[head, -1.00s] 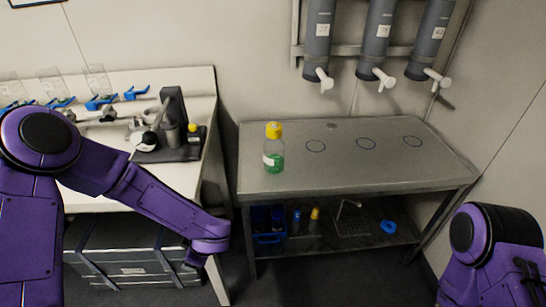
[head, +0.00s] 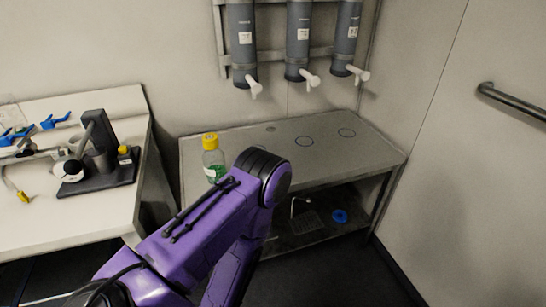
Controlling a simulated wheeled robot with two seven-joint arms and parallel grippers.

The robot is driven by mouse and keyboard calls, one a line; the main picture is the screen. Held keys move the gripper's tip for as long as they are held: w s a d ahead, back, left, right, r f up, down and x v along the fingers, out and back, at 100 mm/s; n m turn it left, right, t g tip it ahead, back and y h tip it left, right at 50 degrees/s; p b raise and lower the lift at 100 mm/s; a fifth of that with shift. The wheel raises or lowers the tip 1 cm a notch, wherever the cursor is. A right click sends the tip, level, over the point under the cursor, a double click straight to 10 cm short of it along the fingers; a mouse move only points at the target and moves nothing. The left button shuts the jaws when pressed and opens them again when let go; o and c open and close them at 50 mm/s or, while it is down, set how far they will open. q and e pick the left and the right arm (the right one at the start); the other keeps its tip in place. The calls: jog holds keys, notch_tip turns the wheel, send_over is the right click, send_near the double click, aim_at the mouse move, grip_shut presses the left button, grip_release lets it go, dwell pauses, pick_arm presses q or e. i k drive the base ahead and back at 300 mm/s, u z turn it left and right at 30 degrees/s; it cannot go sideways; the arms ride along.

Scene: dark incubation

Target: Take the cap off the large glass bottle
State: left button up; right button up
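The large glass bottle (head: 212,158) stands upright on the grey metal table (head: 320,163), near its left end. Its yellow cap (head: 210,141) is on top, and green liquid shows inside. One of my purple arms crosses the lower middle of the head view and hides the bottle's lower right side and part of the table's front. Neither gripper shows in this view.
Grey dispensers (head: 299,38) with white taps hang on the wall above the table. A white bench (head: 75,215) with a dark instrument stand (head: 98,165) is at the left. A metal rail (head: 512,101) is on the right wall. A blue ring (head: 339,216) lies on the lower shelf.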

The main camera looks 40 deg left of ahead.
aim_at(214, 162)
jog(key=z, duration=0.15)
jog(key=i, duration=1.15)
jog(key=u, duration=1.55)
